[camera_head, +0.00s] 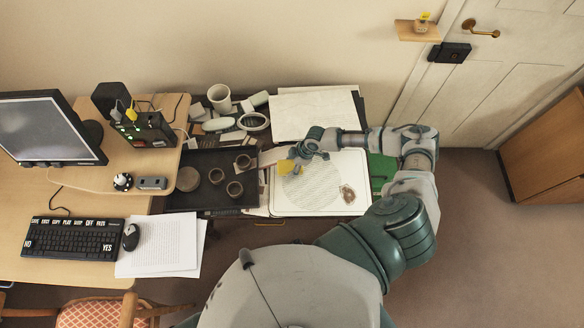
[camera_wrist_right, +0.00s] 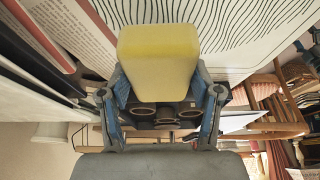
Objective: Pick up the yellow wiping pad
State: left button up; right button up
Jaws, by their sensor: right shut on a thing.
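The yellow wiping pad (camera_head: 290,167) is at the left part of the white board, at the tip of my right arm. It also shows large in the right wrist view (camera_wrist_right: 158,62), as a pale yellow block between the fingers. My right gripper (camera_head: 297,155) is shut on the pad; in the wrist view a finger (camera_wrist_right: 215,110) stands at each side of it. I cannot tell whether the pad touches the board. My left gripper is not in view.
The white board (camera_head: 325,205) has wavy lines and a brown stain (camera_head: 348,194). A dark tray (camera_head: 215,160) with several cups is left of it. Papers (camera_head: 310,110) lie behind. A desk (camera_head: 60,255) with monitor (camera_head: 45,130) and keyboard (camera_head: 72,237) is at left; the floor (camera_head: 470,240) at right is clear.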

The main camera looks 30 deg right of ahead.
jog(key=s+a, duration=0.3)
jog(key=a, duration=0.1)
jog(key=s+a+r, duration=0.1)
jog(key=s+a, duration=0.2)
jog(key=s, duration=0.1)
jog(key=s+a, duration=0.4)
jog(key=shift+a+r, duration=0.35)
